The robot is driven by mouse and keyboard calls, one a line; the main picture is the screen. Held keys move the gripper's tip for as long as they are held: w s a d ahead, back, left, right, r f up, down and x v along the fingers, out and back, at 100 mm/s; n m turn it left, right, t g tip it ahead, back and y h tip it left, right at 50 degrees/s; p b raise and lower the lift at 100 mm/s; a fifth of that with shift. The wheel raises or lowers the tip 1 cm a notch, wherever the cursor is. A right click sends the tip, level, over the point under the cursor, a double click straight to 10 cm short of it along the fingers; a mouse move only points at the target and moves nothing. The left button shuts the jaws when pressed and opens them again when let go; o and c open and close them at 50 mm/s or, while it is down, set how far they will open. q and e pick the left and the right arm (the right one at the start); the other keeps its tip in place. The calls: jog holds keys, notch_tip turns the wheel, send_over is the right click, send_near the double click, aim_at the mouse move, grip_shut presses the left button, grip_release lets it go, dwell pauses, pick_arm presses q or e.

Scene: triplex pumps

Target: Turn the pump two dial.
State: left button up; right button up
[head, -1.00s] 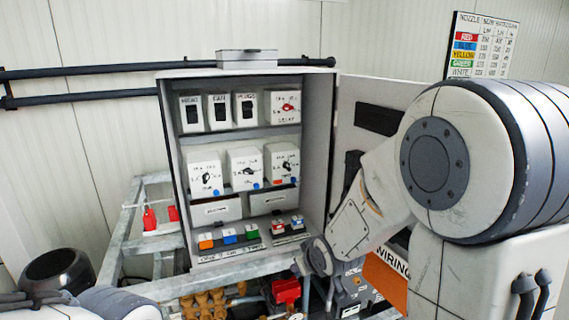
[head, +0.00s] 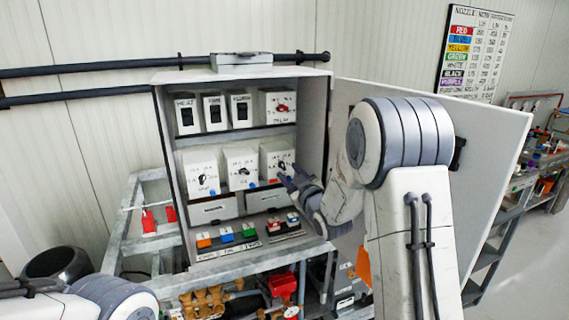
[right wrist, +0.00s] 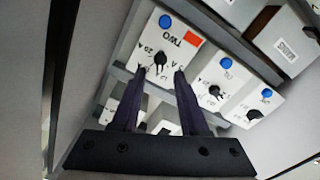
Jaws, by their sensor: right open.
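The pump two dial is a black knob (right wrist: 160,60) on a white box marked TWO, with a red tag and a blue button, seen upside down in the right wrist view. In the head view its box (head: 268,155) is the rightmost in the cabinet's middle row, and my gripper partly covers it. My right gripper (right wrist: 160,74) is open and empty. Its two dark fingertips lie on either side of the knob in the picture; I cannot tell whether they touch it. In the head view the right gripper (head: 287,178) is at the lower right of this box. My left gripper is out of view.
Two similar dial boxes (head: 201,172) stand to the left in the same row. Switch boxes (head: 213,110) fill the shelf above, and coloured buttons (head: 227,234) sit below. The open cabinet door (head: 480,135) stands to the right, behind my right arm.

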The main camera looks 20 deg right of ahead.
aim_at(283, 167)
jog(key=shift+w+p, duration=0.55)
jog(key=shift+w, duration=1.25)
grip_shut()
jog(key=shift+a, duration=0.1)
jog(key=shift+f, duration=0.1)
